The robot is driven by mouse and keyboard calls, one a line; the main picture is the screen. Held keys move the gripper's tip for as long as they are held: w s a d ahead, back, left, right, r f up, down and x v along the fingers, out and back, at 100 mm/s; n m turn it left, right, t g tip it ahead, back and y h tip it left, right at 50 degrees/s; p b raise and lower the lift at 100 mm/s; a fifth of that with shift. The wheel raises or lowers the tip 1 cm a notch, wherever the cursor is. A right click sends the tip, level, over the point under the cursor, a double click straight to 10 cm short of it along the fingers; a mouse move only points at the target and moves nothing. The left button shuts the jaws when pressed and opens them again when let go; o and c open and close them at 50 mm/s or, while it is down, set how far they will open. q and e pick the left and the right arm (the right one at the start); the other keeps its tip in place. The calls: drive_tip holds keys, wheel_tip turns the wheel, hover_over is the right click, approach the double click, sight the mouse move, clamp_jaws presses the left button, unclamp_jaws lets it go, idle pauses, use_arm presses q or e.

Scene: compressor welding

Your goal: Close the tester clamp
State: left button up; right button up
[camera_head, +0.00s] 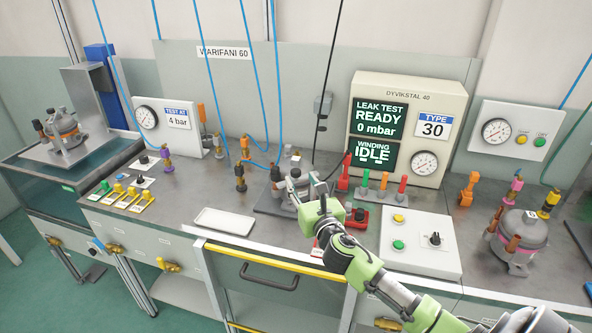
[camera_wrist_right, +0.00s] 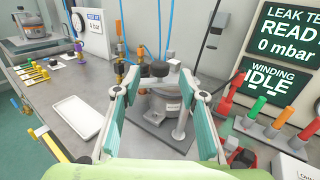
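A grey compressor (camera_head: 292,188) sits on the dark tester plate (camera_head: 268,203) in front of the leak test panel, partly hidden by my right gripper in the head view. In the wrist view the compressor (camera_wrist_right: 160,102) shows between the fingers, with a black knob (camera_wrist_right: 156,69) above it. My right gripper (camera_wrist_right: 160,78) is open, its two fingers spread wide to either side of the compressor; I cannot tell whether they touch anything. A red lever (camera_head: 344,174) stands tilted just right of the plate. I cannot tell which part is the tester clamp. My left gripper is not in view.
The panel (camera_head: 408,128) reads LEAK TEST READY, 0 mbar, WINDING IDLE. Coloured connectors (camera_head: 383,185) stand before it. A button box (camera_head: 420,245) is at right, another compressor (camera_head: 520,238) beyond. A white tray (camera_head: 224,221) lies left. Blue hoses hang from above.

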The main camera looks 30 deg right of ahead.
sight(297, 175)
drive_tip(key=shift+x, duration=2.8)
clamp_jaws()
